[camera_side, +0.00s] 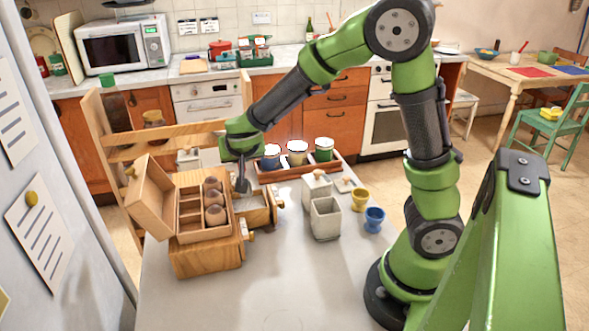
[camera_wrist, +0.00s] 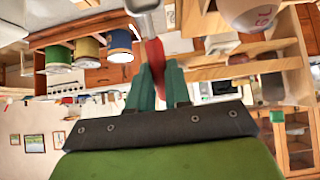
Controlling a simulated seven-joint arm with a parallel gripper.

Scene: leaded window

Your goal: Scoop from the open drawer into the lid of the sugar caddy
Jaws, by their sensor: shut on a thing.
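My gripper (camera_side: 241,150) is above the wooden drawer box on the table, pointing down. In the wrist view my gripper (camera_wrist: 158,85) is shut on the red handle of a scoop (camera_wrist: 155,53). The scoop's grey metal part (camera_side: 243,183) hangs down at the open drawer (camera_side: 257,216); whether it touches the contents is unclear. An open pale square caddy (camera_side: 325,220) stands right of the drawer. Behind it is a pale caddy (camera_side: 316,187) with a knobbed top. A small pale lid-like piece (camera_side: 345,186) lies to its right; I cannot tell which caddy it belongs to.
An opened wooden box (camera_side: 152,198) with round items in compartments sits left of the drawer. Yellow (camera_side: 360,199) and blue (camera_side: 374,219) cups stand right. The table's front is clear.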

